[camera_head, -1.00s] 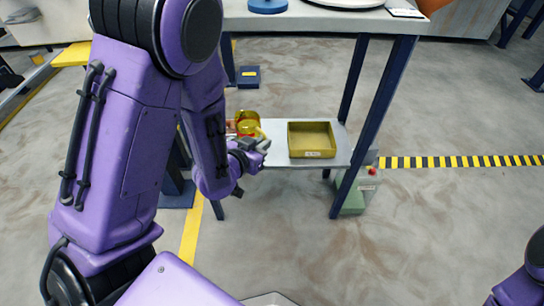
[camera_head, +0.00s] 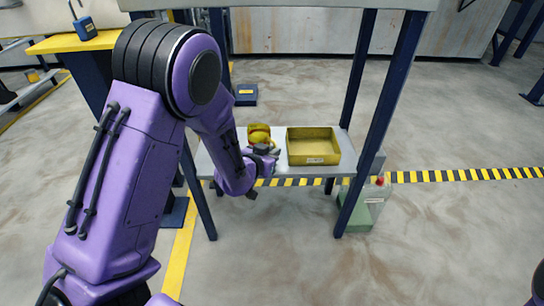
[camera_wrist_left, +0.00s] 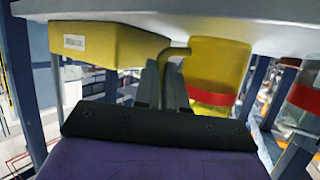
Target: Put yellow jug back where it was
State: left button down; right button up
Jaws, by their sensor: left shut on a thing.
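The yellow jug (camera_head: 258,132) is at the left part of the low grey shelf (camera_head: 318,173), left of a yellow bin. In the left wrist view the jug (camera_wrist_left: 217,70) shows a red band and a bent handle (camera_wrist_left: 172,52). My left gripper (camera_wrist_left: 165,85) is shut on the jug at its handle; in the head view this gripper (camera_head: 264,155) is on the near side of the jug. The jug's base is close to the shelf surface; I cannot tell whether it touches. My right gripper is out of view.
The yellow bin (camera_head: 313,147) with a white label stands on the shelf right of the jug. Dark blue table legs (camera_head: 383,120) frame the shelf, with a higher tabletop above it. A green and grey box with a red button (camera_head: 367,208) stands on the floor at right.

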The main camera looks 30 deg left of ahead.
pick_arm(q)
jog(key=c, duration=1.2)
grip_release()
jog(key=shift+s+r, duration=0.3)
jog(key=p+v, duration=0.6)
jog(key=v, duration=0.5)
jog(key=s+f+n+g+y, duration=0.3)
jog(key=s+f+n+g, duration=0.6)
jog(key=s+f, duration=1.5)
notch_tip(320, 180, up, 31)
jog(key=m+g+p, duration=0.1)
jog(key=m+p, duration=0.1)
jog(key=p, duration=2.8)
jog(key=shift+s+d+g+p, duration=0.15)
jog(key=shift+s+g+p, duration=0.15)
jog(key=shift+s, duration=0.05)
